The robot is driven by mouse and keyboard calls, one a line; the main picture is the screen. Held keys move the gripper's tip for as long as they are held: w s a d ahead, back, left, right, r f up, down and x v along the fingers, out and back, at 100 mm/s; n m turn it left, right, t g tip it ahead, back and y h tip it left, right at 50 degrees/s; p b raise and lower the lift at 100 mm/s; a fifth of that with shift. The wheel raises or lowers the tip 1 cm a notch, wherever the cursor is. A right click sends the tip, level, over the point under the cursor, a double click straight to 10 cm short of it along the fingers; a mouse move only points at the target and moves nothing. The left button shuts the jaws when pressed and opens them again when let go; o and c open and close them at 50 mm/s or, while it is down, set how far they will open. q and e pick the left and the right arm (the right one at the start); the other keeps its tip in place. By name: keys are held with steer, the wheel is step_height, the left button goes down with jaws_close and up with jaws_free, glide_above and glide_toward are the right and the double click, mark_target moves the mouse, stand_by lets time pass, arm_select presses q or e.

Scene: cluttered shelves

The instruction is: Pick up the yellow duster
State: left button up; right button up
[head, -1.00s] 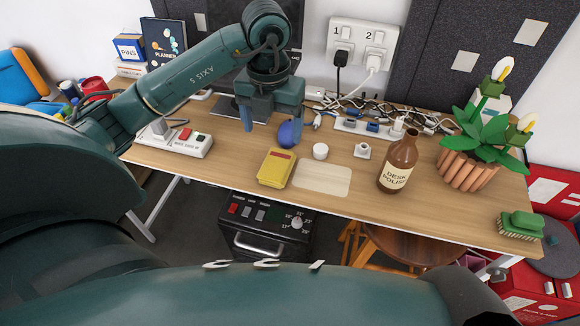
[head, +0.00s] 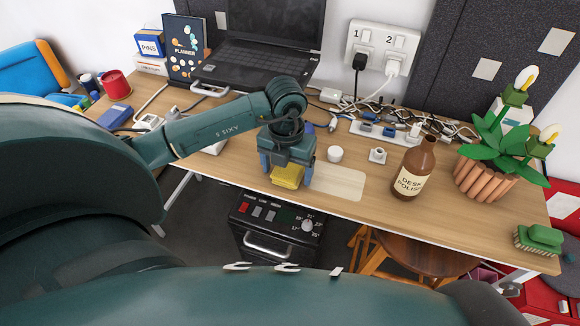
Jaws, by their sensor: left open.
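The yellow duster (head: 287,176) lies on the wooden desk near its front edge. My left gripper (head: 286,178) is directly over it, pointing down, with one finger to each side of the yellow duster. The fingers are open. The gripper hides the rear part of the duster, and I cannot tell if the fingers touch it. My right gripper is not in view.
A brown desk polish bottle (head: 413,170), a potted plant (head: 487,178) and a green brush (head: 540,238) stand further right. A laptop (head: 270,45) and cables are behind.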

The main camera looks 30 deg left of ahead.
mark_target(287, 170)
arm_select(q)
steer(key=c, duration=1.1)
steer(key=shift+o, duration=0.2)
steer(key=shift+r, duration=0.1)
step_height(287, 170, up, 10)
steer(key=shift+p, duration=0.35)
steer(key=o, duration=0.5)
steer(key=shift+c, duration=0.2)
steer(key=c, duration=0.5)
